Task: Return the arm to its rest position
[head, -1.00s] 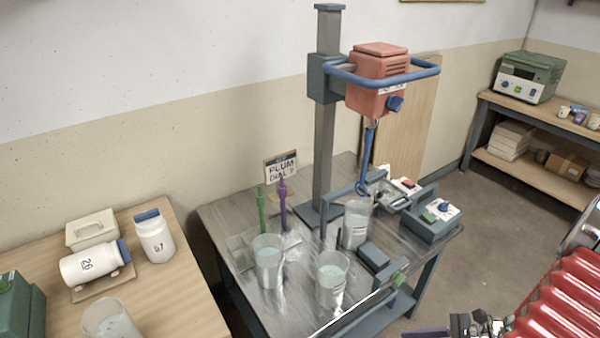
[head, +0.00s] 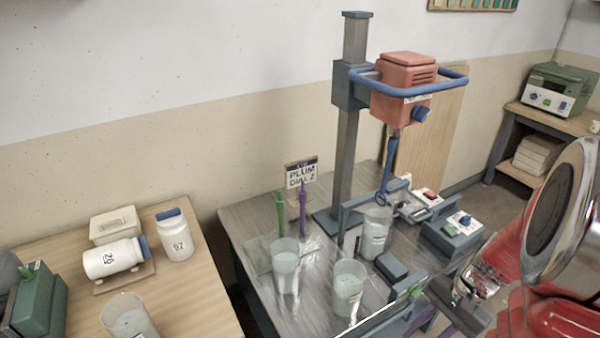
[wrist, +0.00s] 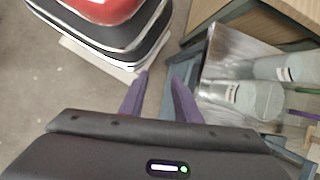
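My gripper (wrist: 160,82) shows in the wrist view as two purple fingers spread apart with nothing between them. Below the fingers are the bare floor and the edge of the steel table. In the head view my gripper (head: 446,316) is low at the right, by the front right corner of the steel table (head: 318,262), partly cut off by the frame. My red and silver arm fills the lower right of that view.
Buckets of pale liquid (head: 285,268), (head: 348,288) and (head: 375,236) stand on the steel table. A red mixer (head: 402,88) hangs on a column (head: 347,170) behind them. A wooden table (head: 200,275) with white jars is at left.

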